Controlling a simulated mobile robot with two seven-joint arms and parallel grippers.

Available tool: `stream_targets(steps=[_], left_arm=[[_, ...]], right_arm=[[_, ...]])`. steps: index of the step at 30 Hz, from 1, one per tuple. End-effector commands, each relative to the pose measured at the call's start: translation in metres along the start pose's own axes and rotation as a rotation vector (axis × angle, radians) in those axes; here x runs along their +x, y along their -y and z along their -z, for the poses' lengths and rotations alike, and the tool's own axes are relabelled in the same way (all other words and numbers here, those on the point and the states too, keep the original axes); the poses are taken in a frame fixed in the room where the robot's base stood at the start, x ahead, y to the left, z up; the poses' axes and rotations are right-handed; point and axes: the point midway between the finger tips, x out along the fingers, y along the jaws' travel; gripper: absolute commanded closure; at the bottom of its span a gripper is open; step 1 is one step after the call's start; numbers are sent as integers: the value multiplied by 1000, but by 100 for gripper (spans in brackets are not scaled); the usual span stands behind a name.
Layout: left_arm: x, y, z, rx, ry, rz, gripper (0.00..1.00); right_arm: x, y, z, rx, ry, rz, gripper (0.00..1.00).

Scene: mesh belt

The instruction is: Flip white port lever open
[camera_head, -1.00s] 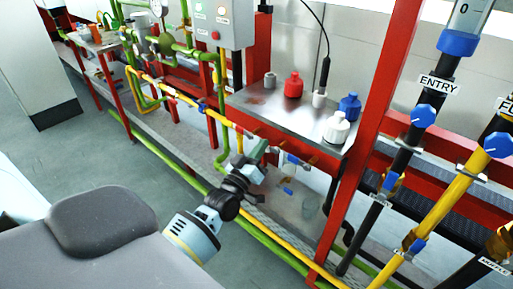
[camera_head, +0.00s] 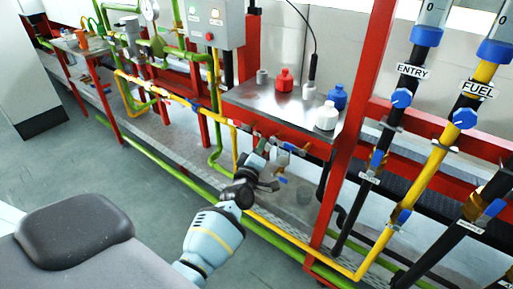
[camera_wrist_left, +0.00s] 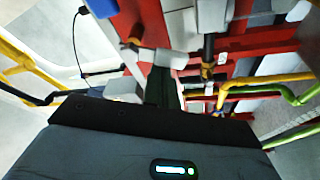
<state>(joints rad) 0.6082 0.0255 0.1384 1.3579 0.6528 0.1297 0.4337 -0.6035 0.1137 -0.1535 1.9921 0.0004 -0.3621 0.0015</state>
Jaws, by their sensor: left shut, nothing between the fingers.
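A row of small ports with short levers runs under the front edge of the steel shelf (camera_head: 262,103). In the left wrist view a white lever (camera_wrist_left: 172,59) lies right in front of the dark fingers (camera_wrist_left: 162,88), beside a brass-coloured fitting (camera_wrist_left: 133,43). I cannot tell if the fingers touch it. The left gripper is shut and empty, and partly hides the ports behind it. My right gripper is not in view.
Red (camera_head: 284,80), white (camera_head: 326,117) and blue (camera_head: 338,96) bottles stand on the shelf. A red post (camera_head: 352,130) rises just right of the ports. Yellow (camera_head: 275,222) and green pipes run low in front. Grey floor (camera_head: 100,175) at the left is clear.

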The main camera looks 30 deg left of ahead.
Motion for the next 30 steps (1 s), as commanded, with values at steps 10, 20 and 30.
stream_targets(steps=[10, 20, 30], left_arm=[[1, 1, -13, -125, 4, 44, 100], [0, 2, -17, -126, 5, 45, 100], [0, 2, -18, -125, 4, 44, 100]], right_arm=[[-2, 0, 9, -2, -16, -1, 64], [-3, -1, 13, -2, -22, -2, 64], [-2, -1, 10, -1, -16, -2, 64]])
